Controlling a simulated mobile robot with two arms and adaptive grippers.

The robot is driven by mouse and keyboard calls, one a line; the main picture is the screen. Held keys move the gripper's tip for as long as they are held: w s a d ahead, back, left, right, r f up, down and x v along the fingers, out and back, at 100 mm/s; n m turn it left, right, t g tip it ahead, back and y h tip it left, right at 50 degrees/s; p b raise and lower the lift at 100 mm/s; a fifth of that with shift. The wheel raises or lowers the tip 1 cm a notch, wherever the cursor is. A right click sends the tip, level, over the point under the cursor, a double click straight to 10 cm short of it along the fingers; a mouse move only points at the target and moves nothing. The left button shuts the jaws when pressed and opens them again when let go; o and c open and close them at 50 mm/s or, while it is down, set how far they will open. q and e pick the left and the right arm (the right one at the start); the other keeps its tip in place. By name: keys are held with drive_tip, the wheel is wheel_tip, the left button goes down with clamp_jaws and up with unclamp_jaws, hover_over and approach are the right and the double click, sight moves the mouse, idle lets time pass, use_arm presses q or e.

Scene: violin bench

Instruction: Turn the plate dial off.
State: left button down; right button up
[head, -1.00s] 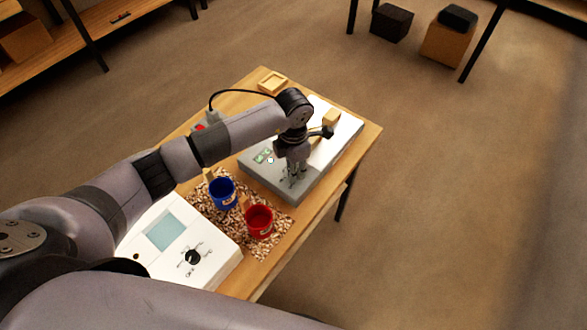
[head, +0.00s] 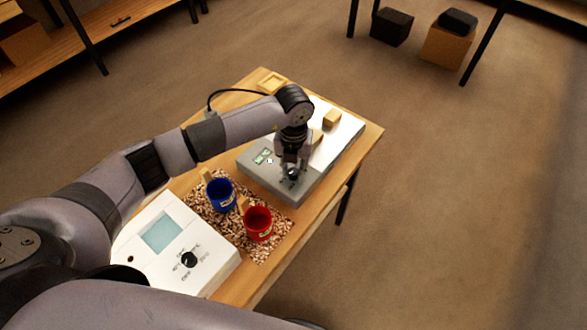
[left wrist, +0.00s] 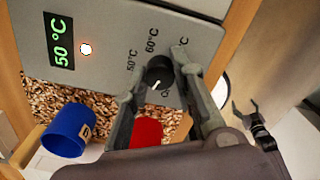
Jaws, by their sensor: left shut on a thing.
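The hot plate (head: 262,181) is a grey box with a pale top, lying on the wooden table. Its green display (left wrist: 62,41) reads 50 °C, with a small glowing light beside it. The round black plate dial (left wrist: 159,72) has a white pointer mark facing the bottom of the left wrist view. Labels 50 °C and 60 °C show near it; other labels are partly hidden. My left gripper (head: 291,173) is over the plate's front panel, its fingers (left wrist: 158,68) shut on the dial from both sides. My right gripper (left wrist: 249,108) appears small in the left wrist view, with fingers apart.
A blue cup (head: 221,195) and a red cup (head: 257,222) stand on a speckled mat (head: 225,228) close to the plate. A white device (head: 158,262) with its own black dial is at the near left. Wooden blocks (head: 331,118) sit on the plate's top.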

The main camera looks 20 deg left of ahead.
sight(293, 171)
use_arm(q)
drive_tip(key=n, duration=0.4)
drive_tip(key=shift+n, duration=2.6)
drive_tip(key=c, duration=1.3)
unclamp_jaws()
drive_tip(key=shift+c, duration=0.2)
wheel_tip(293, 171, up, 12)
